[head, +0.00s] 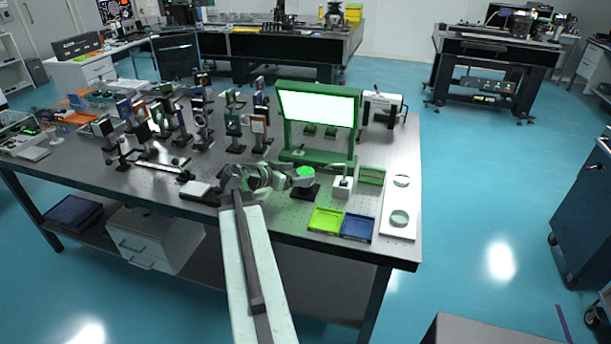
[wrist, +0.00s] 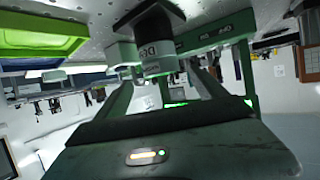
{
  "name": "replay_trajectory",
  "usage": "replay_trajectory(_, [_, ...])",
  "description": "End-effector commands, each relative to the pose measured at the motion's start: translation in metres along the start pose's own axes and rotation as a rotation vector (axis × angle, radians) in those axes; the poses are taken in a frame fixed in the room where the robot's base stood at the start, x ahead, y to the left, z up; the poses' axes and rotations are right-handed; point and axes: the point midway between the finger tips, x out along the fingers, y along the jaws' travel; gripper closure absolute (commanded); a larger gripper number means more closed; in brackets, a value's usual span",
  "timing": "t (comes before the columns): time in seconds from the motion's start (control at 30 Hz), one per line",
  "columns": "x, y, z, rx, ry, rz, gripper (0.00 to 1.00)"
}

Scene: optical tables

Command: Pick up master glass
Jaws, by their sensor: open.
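No readable label says which piece is the master glass. A round green-topped piece (head: 305,171) stands on a black base (head: 306,192) near the table's front edge. In the wrist view a short grey lettered cylinder (wrist: 158,56) beneath a black block appears to be this piece, seen upside down. My gripper (head: 287,179) is just left of it. In the wrist view my gripper (wrist: 160,88) is open, with the cylinder ahead, between the line of the fingers. I cannot tell if they touch. Two clear discs, a far one (head: 401,181) and a near one (head: 399,218), lie on a white board (head: 398,234).
A yellow-green tray (head: 326,220) and a blue tray (head: 357,227) sit at the front edge. A white block (head: 342,188) stands right of the green-topped piece. A green frame with a bright panel (head: 318,107) rises behind. Several optic mounts (head: 233,124) crowd the left.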

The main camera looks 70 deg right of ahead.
Motion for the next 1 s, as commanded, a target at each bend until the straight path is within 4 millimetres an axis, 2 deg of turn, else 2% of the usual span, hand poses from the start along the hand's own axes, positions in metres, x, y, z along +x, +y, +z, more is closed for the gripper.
replay_trajectory(0.2, [0.041,-0.004,0.002,0.002,0.0,0.003,0.19])
replay_trajectory(0.43, [0.044,-0.003,-0.001,0.0,-0.001,0.0,0.19])
replay_trajectory(0.47, [0.044,-0.003,-0.001,0.0,-0.001,0.0,0.22])
replay_trajectory(0.7, [0.044,-0.003,-0.001,0.0,-0.001,0.0,0.89])
replay_trajectory(0.73, [0.044,-0.003,-0.001,0.0,0.0,0.0,0.93])
replay_trajectory(1.0, [0.042,-0.003,-0.004,0.0,0.0,0.0,0.93])
